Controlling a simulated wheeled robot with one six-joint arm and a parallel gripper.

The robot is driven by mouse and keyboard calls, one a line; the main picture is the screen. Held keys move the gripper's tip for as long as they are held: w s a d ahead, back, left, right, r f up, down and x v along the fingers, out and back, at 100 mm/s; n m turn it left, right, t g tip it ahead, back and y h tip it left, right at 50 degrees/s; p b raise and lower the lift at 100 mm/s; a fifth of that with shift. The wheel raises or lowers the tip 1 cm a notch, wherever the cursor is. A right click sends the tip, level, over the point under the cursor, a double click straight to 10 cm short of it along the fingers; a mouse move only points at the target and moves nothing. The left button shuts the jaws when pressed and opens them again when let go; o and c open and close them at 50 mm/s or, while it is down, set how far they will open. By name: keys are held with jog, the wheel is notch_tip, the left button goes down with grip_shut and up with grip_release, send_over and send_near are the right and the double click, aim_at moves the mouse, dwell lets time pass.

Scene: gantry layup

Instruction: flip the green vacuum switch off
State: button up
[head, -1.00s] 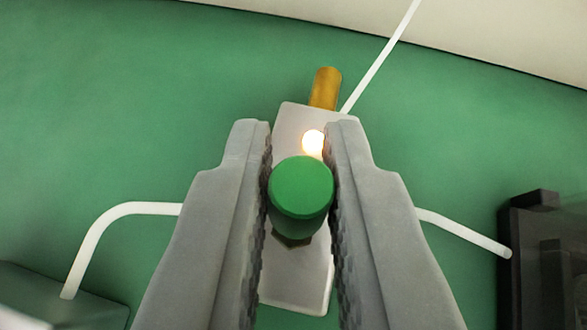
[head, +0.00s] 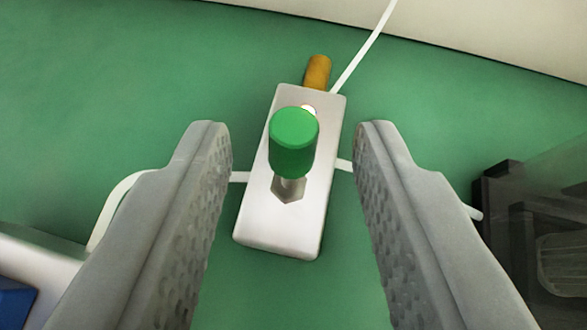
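The green vacuum switch (head: 294,142) is a green-capped lever on a pale metal box (head: 270,228). Its cap leans toward the top of the picture, toward the light and the brass fitting. A small light (head: 309,109) shows partly behind the cap; most of it is hidden. My gripper (head: 292,130) is open, with one finger on each side of the box and clear gaps to the green cap. It holds nothing.
A brass fitting (head: 317,72) and a white tube (head: 364,48) are at the box's far end. White tubing (head: 118,202) runs out to both sides. A dark fixture (head: 510,220) stands at the right. A pale block with a blue part (head: 14,302) is at lower left. Green surface (head: 110,90) is free at upper left.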

jog(key=v, duration=1.5)
jog(key=shift+w+d, duration=0.1)
